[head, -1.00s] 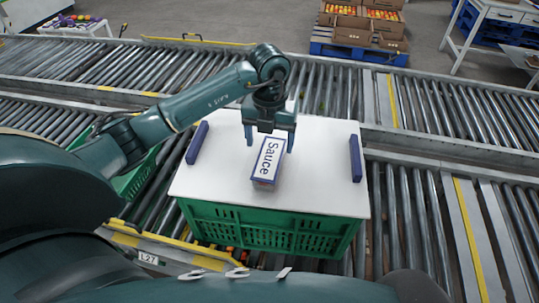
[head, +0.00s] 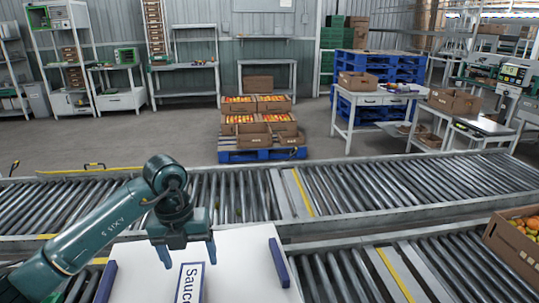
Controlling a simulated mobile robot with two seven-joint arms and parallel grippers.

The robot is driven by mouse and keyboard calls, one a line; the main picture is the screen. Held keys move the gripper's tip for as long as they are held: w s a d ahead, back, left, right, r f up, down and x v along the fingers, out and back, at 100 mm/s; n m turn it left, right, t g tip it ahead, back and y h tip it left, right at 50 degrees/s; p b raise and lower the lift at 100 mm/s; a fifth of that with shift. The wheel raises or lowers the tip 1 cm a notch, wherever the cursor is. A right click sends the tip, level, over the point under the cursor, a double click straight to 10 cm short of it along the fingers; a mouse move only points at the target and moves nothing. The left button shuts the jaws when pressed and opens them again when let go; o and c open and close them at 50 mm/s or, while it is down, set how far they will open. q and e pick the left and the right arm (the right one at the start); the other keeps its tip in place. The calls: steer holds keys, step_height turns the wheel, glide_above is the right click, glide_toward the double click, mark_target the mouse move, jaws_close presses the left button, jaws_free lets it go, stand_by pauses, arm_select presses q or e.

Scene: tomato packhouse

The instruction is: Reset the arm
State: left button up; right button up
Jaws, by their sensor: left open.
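My left gripper (head: 188,254) is open above a white board (head: 235,262) at the bottom left of the head view. A white box with a blue border and the word "Sauce" (head: 189,284) lies on the board just below the fingers, and its lower part is cut off by the picture edge. No part of the box shows between the fingers. A blue bar stands at the board's left side (head: 106,281) and another at its right side (head: 279,262). My right gripper is not in view.
Roller conveyors (head: 370,198) run across behind and beside the board. A cardboard box of tomatoes (head: 515,255) sits at the right edge. Beyond are a blue pallet with cartons (head: 262,155), a white table (head: 375,97) and shelves (head: 65,55). The grey floor between is clear.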

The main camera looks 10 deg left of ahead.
arm_select(q)
steer(key=s+d+r+m+h, duration=0.1)
steer(key=s+d+h, duration=0.1)
steer(key=d+h, duration=0.6)
steer(key=s+d+r+m+h, duration=0.2)
steer(key=s+d+h, duration=0.1)
steer(key=d, duration=0.8)
steer(key=d+r+n+t+h, duration=0.3)
steer(key=r+h, duration=0.3)
steer(key=r, duration=0.1)
steer(key=w+a+r+n+t+y, duration=0.25)
steer(key=a+r+n+t, duration=0.35)
steer(key=n+t, duration=0.75)
steer(key=a+f+n+y, duration=1.4)
steer(key=n+y, duration=0.2)
steer(key=s+f+n+g, duration=0.1)
steer(key=s+f+g, duration=0.65)
steer(key=s, duration=0.35)
steer(key=s+f+n+g, duration=0.1)
steer(key=s+f+g, duration=0.5)
steer(key=s+f, duration=0.4)
steer(key=w+d+f+m+t+h, duration=0.1)
steer(key=w+d+f+t+h, duration=0.3)
steer(key=w+d+t, duration=0.1)
steer(key=shift+w+d+f+t+p, duration=0.35)
steer(key=shift+d+t+p, duration=0.1)
steer(key=shift+t, duration=0.75)
